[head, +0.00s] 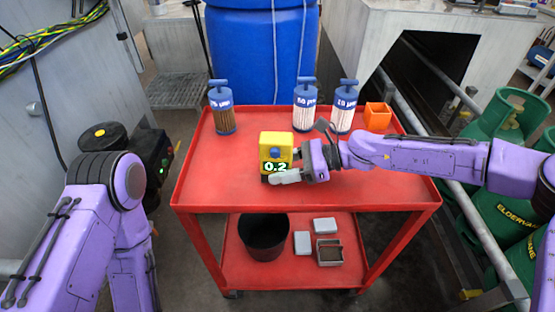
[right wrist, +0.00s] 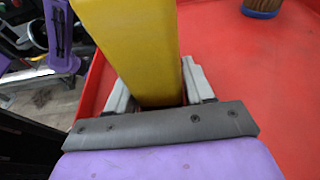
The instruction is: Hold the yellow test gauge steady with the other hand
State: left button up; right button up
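The yellow test gauge (head: 275,141) is upright at the middle of the red cart's top, its display reading 0.2. My right gripper (head: 291,169) reaches it from the right, with one finger across the lower front of the gauge. In the right wrist view the yellow body (right wrist: 135,45) stands between the two fingers of the right gripper (right wrist: 158,88), which lie close against its sides. I cannot tell whether the gauge rests on the cart or is slightly raised. My left arm shows at the left of the head view, but its gripper is out of sight.
Three blue-capped filter cylinders, one left (head: 222,112), one middle (head: 304,108) and one right (head: 344,108), stand along the back of the red cart (head: 215,185). An orange box (head: 377,116) is beside them. The lower shelf holds a black bin (head: 264,238). The cart's left front is clear.

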jog(key=c, duration=0.4)
pick_arm(q)
jog(key=shift+c, duration=0.9)
pick_arm(e)
jog(key=shift+c, duration=0.9)
pick_arm(q)
grip_shut()
pick_arm(e)
jog(key=shift+f, duration=0.1)
